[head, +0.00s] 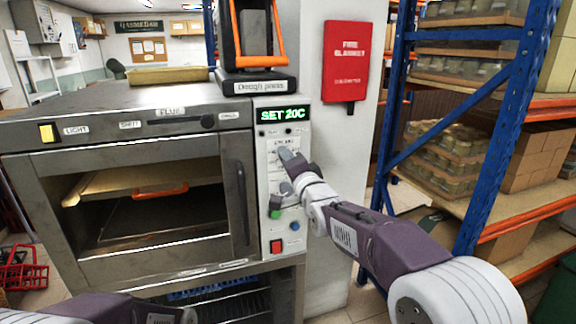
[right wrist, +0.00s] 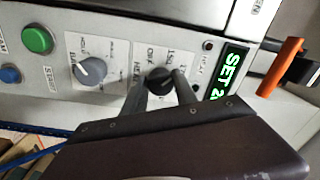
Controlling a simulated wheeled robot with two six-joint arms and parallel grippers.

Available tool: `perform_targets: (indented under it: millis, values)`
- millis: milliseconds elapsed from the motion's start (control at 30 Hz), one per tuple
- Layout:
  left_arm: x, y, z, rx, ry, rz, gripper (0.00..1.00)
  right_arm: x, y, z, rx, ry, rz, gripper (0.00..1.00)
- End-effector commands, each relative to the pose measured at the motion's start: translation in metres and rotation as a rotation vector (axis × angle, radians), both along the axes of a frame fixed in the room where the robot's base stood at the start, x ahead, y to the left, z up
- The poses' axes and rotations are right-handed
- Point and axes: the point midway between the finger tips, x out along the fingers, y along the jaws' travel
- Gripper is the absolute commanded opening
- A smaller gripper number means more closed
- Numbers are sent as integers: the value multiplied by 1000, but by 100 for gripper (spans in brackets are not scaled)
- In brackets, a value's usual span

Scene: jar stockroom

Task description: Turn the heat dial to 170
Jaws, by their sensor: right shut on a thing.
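The heat dial (right wrist: 158,82) is a round black knob on the oven's light control panel (head: 265,240). In the right wrist view it sits between the two grey fingers of my right gripper (right wrist: 160,88), which is shut on it. In the head view my right gripper (head: 284,170) is at the upper part of the panel and hides the dial. The green display (head: 281,114) above reads "SET 20C". The fingers cover part of the dial's printed scale, and I cannot read its pointer. My left gripper is not in view; only part of my left arm shows at the bottom left.
A second, grey knob (right wrist: 90,71) and a green button (right wrist: 37,40) are beside the dial. The oven door handle (head: 241,190) is left of the panel. A dough press (head: 258,80) stands on the oven. A red fire blanket case (head: 345,60) hangs at the right.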

Motion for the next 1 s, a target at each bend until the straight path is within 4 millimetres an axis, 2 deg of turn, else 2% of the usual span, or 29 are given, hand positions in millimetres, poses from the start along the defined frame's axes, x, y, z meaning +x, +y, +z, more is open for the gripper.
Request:
perform_targets:
  millis: [200,500,1000]
  values:
    - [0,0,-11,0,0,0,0,0,0,-1,170,52,0,0]
    - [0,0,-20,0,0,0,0,0,1,0,337,108,1,0]
    - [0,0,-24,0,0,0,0,0,1,1,420,135,0,0]
